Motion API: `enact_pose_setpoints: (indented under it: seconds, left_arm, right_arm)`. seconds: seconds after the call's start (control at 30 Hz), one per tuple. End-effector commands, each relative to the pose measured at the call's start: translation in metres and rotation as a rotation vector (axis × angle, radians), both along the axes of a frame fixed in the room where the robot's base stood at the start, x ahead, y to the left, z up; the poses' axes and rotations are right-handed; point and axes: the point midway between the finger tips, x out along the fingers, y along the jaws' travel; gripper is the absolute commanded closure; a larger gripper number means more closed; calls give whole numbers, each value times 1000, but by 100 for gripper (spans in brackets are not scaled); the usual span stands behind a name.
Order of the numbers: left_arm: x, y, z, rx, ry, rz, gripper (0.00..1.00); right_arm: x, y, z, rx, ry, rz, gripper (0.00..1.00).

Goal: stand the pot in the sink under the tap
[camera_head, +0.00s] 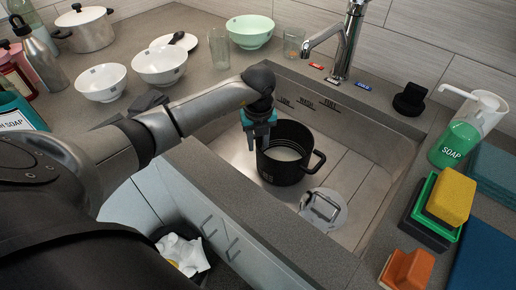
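A black pot (284,172) with a side handle and something white inside is in the sink (352,170), upright, left of the drain. Whether its base rests on the sink floor is hard to tell. The tap (345,45) rises behind the sink, and its spout end is above and behind the pot. My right gripper is not in view.
A metal drain fitting (323,209) lies right of the pot. White bowls (160,65), a green bowl (250,31) and glasses stand on the back counter. A soap bottle (456,142) and sponges (451,197) line the right counter. The sink's right side is clear.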

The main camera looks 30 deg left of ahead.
Motion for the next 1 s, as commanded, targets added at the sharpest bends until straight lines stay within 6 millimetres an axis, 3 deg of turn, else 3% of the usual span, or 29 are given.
enact_pose_setpoints:
  seconds: [0.1, 0.3, 1.0]
  left_arm:
    - [-2, -1, 25, 1, -2, -1, 65]
    - [-5, -4, 47, 0, 0, 0, 65]
    - [-5, -4, 50, -1, 1, 0, 65]
  right_arm:
    - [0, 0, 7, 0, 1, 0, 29]
    - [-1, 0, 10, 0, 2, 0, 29]
    - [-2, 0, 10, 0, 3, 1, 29]
